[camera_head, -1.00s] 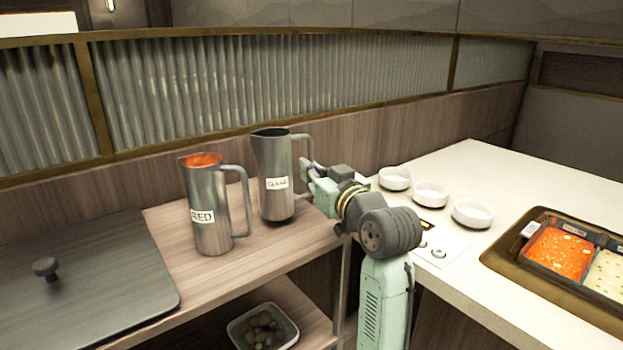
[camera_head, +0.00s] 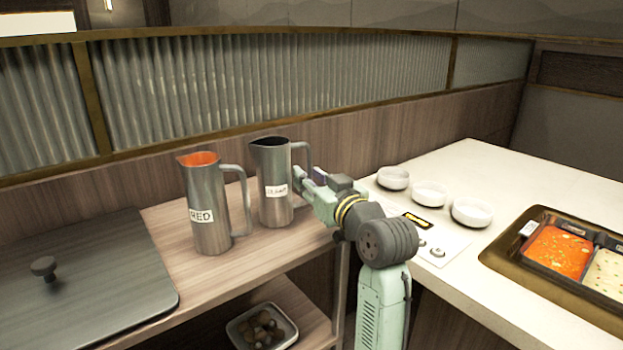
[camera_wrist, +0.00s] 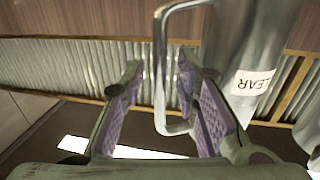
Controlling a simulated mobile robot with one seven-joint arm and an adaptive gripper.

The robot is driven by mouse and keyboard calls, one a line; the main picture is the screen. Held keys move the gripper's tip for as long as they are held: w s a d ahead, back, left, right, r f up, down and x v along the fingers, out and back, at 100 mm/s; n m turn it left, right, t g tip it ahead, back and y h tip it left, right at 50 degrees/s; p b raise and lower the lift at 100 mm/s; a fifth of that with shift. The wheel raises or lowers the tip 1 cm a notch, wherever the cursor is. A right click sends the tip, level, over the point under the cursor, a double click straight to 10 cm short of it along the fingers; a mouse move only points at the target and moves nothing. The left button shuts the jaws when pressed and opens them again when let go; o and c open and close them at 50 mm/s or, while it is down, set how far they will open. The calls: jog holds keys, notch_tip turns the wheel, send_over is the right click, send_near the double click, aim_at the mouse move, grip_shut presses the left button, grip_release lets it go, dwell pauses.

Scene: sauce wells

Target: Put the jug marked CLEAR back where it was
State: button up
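The jug marked CLEAR (camera_head: 273,205), a steel jug with a white label and dark inside, stands upright on the wooden counter just right of the jug marked RED (camera_head: 208,225). Its handle is on the right. My gripper (camera_head: 303,178) is at that handle. In the wrist view the CLEAR jug (camera_wrist: 245,50) fills the upper right, and its handle (camera_wrist: 159,80) passes between my spread fingers, with a gap to the left finger. My gripper (camera_wrist: 165,105) is open around the handle. The jug's base looks in contact with the counter.
The RED jug stands close on the left. A dark lid (camera_head: 75,285) lies further left. Three white bowls (camera_head: 430,194) and a soup well (camera_head: 560,250) are on the white counter at right. A bowl (camera_head: 262,328) sits on the lower shelf. A ribbed glass partition (camera_head: 270,85) runs behind.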

jog(key=shift+r, duration=0.25)
jog(key=b+v, duration=0.1)
jog(key=v, duration=1.1)
jog(key=shift+b, duration=0.4)
jog(key=shift+f, duration=0.15)
